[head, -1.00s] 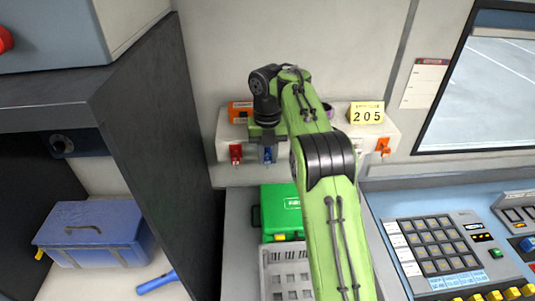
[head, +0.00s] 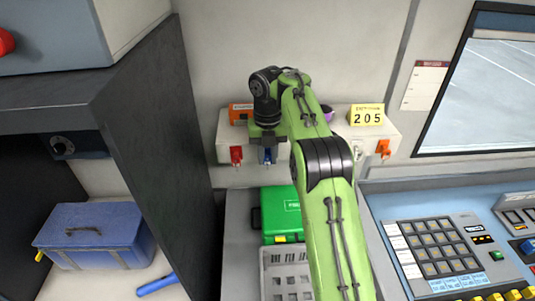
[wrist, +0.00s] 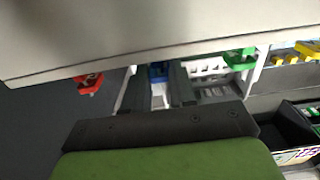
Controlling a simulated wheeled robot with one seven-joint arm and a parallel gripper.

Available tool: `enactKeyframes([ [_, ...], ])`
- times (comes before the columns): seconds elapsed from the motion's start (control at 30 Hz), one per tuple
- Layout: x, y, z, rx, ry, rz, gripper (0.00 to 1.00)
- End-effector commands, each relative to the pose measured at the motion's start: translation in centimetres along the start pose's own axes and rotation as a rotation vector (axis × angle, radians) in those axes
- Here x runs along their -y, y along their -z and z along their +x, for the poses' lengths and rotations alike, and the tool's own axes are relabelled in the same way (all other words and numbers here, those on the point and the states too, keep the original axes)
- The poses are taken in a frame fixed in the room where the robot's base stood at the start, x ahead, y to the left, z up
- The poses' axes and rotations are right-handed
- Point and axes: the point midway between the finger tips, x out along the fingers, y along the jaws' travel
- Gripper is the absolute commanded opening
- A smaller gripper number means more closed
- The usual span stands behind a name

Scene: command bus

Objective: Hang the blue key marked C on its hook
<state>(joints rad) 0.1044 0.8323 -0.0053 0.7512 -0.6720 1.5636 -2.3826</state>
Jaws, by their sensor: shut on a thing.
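The blue key (head: 267,156) is at the front face of the white hook rail (head: 224,140), just right of a hanging red key (head: 236,155). My gripper (head: 266,139) is at the rail, shut on the blue key. In the wrist view the blue key (wrist: 158,72) shows between the two dark fingers of my gripper (wrist: 158,86), close under the pale rail edge (wrist: 150,45). The letter on the key is not readable. I cannot tell whether the key's hole is around a hook; the gripper and rail hide that contact.
An orange key (head: 383,148) hangs at the rail's right end. An orange box (head: 240,113) and a yellow 205 sign (head: 366,114) stand on the rail. A green case (head: 281,215) and a grey crate (head: 288,275) sit below. A dark partition (head: 160,140) stands close left.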

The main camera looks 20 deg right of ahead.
Motion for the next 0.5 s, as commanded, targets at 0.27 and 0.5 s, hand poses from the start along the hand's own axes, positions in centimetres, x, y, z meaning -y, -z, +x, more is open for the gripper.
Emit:
enactKeyframes([
  [0.27,0.01,-0.01,-0.01,0.001,0.000,0.000,0.47],
  [0.5,0.01,-0.01,-0.01,0.000,0.000,-0.001,0.55],
])
